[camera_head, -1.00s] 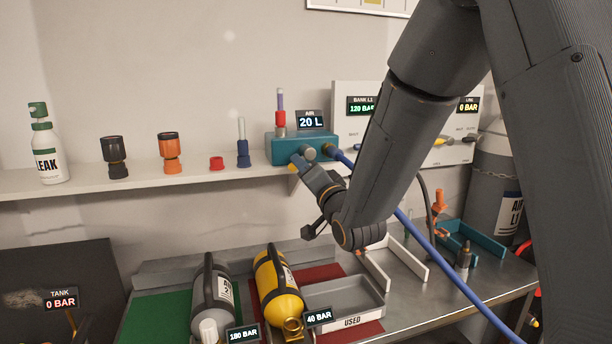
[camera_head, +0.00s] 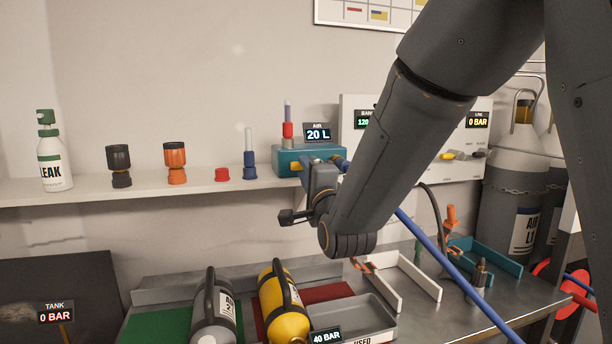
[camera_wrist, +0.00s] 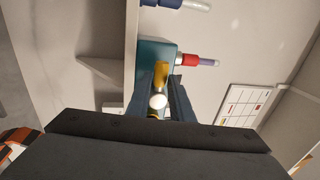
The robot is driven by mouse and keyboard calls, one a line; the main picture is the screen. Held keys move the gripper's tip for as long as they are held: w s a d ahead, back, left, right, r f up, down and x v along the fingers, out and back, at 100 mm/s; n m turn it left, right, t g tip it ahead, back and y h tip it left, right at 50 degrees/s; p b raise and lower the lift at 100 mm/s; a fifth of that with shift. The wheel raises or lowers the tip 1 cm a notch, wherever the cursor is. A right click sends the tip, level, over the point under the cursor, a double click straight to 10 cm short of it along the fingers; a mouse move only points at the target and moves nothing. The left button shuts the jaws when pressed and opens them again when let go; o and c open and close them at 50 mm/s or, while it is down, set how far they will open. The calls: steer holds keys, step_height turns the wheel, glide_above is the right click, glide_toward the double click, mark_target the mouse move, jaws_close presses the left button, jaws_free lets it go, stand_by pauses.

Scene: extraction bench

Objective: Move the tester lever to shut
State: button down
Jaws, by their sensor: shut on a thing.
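The tester is a teal box (camera_head: 283,166) on the wall shelf, with a "20 L" AIR display (camera_head: 317,134) behind it. It also shows in the wrist view (camera_wrist: 150,50). Its yellow lever (camera_wrist: 161,74) sits between my fingers in the wrist view, with a round white end (camera_wrist: 158,101) just below it. My gripper (camera_wrist: 163,92) is shut on the lever. In the head view my gripper (camera_head: 308,170) is at the front of the box and hides most of the lever. The lever's exact angle is hard to tell.
A red and purple fitting (camera_head: 288,128) stands on the tester. A blue hose (camera_head: 440,255) runs down across the bench from behind my arm. The gauge panel (camera_head: 480,165) is to the right. A grey cylinder (camera_head: 213,310) and yellow cylinder (camera_head: 283,312) lie below.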

stand_by(0.4)
steer(key=c, duration=1.6)
jaws_free()
steer(key=shift+o, duration=0.2)
steer(key=shift+s, duration=0.1)
steer(key=b+v, duration=0.1)
steer(key=v, duration=0.6)
steer(key=shift+s+b, duration=0.3)
steer(key=shift+b, duration=0.1)
steer(key=shift+d, duration=0.1)
